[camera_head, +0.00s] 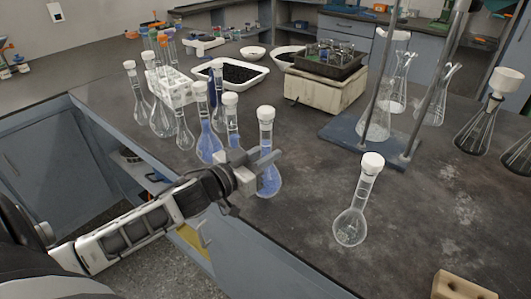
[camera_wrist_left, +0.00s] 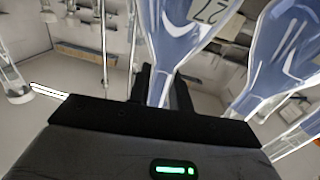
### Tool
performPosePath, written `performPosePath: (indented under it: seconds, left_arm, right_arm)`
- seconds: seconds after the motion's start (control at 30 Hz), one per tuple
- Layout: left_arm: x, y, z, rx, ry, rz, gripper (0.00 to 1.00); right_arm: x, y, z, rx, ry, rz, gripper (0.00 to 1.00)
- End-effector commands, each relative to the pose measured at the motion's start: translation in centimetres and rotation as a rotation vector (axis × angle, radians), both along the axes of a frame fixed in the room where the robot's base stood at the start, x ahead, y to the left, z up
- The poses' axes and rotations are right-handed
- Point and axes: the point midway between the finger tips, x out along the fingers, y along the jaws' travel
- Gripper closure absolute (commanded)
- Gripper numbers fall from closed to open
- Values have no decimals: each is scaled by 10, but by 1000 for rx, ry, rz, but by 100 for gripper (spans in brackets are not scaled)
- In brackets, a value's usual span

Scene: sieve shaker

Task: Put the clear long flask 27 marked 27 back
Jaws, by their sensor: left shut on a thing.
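My left gripper (camera_head: 262,161) is shut on the neck of a long-necked flask (camera_head: 268,181) with blue contents and a white cap, near the table's front edge. In the left wrist view, the fingers (camera_wrist_left: 162,92) close around the neck of this flask (camera_wrist_left: 185,30), whose label reads 27. It is upright; I cannot tell whether its base touches the table. More blue flasks (camera_head: 208,147) stand just to its left, and one (camera_wrist_left: 285,55) shows beside it in the wrist view. A clear capped flask (camera_head: 350,226) stands alone to the right. My right gripper is not in view.
Clear flasks (camera_head: 161,121) and a white rack (camera_head: 172,86) stand at the left. Behind are a white tray (camera_head: 232,84) and a shaker (camera_head: 325,90). A blue stand base (camera_head: 370,143) and conical flasks (camera_head: 477,132) are at the right. The front middle of the table is clear.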

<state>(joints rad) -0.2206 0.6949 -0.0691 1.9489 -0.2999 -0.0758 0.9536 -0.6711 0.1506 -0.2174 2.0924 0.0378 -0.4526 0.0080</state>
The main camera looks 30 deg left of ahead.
Motion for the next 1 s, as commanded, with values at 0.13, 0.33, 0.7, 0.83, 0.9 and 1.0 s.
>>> performPosePath:
  seconds: [0.13, 0.33, 0.7, 0.83, 0.9, 1.0]
  left_arm:
    - [0, 0, 1, 0, -4, -1, 100]
    - [0, 0, 1, 0, -3, -1, 77]
    - [0, 0, -2, 1, 3, 1, 32]
    - [0, 0, -1, 0, 2, 0, 0]
    - [0, 0, -1, 0, 1, 0, 0]
    - [0, 0, -1, 0, 1, 0, 0]
  right_arm:
    - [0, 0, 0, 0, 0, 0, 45]
    - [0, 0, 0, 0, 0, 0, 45]
    - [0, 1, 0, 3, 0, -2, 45]
    - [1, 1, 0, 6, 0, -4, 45]
    - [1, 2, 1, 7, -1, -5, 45]
    - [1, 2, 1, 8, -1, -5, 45]
